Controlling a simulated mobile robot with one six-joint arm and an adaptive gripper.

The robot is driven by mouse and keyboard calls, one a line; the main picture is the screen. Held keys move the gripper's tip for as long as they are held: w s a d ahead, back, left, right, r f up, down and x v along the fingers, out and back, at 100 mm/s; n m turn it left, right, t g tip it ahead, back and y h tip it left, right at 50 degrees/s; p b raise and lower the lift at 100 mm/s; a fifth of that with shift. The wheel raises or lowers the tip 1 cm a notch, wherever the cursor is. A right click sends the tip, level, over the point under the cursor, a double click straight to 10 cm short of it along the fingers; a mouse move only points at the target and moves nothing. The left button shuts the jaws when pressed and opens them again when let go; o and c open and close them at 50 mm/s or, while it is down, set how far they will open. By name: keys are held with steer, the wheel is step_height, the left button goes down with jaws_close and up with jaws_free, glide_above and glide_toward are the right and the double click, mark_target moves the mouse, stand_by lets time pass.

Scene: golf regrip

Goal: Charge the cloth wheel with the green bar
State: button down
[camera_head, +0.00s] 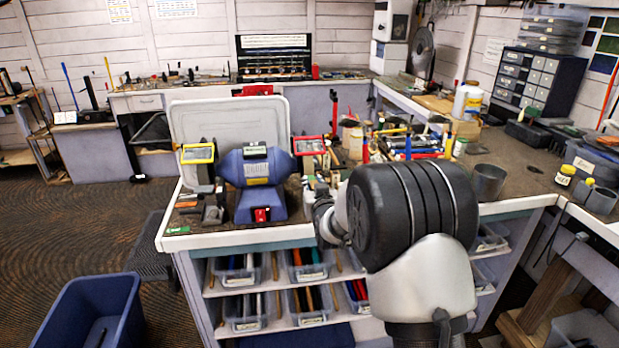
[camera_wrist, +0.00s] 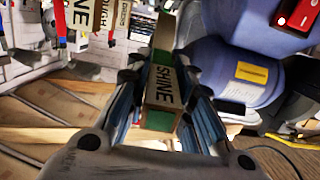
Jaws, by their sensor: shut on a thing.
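My gripper (camera_wrist: 158,78) is shut on the green bar (camera_wrist: 160,120), seen in the wrist view. The bar wears a brown sleeve marked SHINE, with green showing at both ends. In the head view, my gripper (camera_head: 324,207) is at the bench's front edge, right of the blue bench machine (camera_head: 255,168), and the bar cannot be made out there. The machine's blue body (camera_wrist: 228,70) is just right of the bar in the wrist view, apart from it as far as I can tell. I cannot clearly make out the cloth wheel in either view.
A yellow-framed shield (camera_head: 198,153) and a red-framed shield (camera_head: 309,146) flank the machine. Labels reading SHINE (camera_wrist: 78,22) and ROUGH (camera_wrist: 120,18) show at the wrist view's top left. Tools crowd the bench to the right. Bins (camera_head: 236,270) fill shelves below.

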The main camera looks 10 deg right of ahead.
steer(key=shift+d+r, duration=0.2)
steer(key=shift+r, duration=0.25)
steer(key=shift+d+f, duration=0.15)
steer(key=shift+d, duration=0.05)
steer(key=shift+a, duration=0.2)
stand_by(0.5)
steer(key=shift+s, duration=1.7)
steer(key=shift+s+f, duration=0.1)
steer(key=shift+s, duration=2.9)
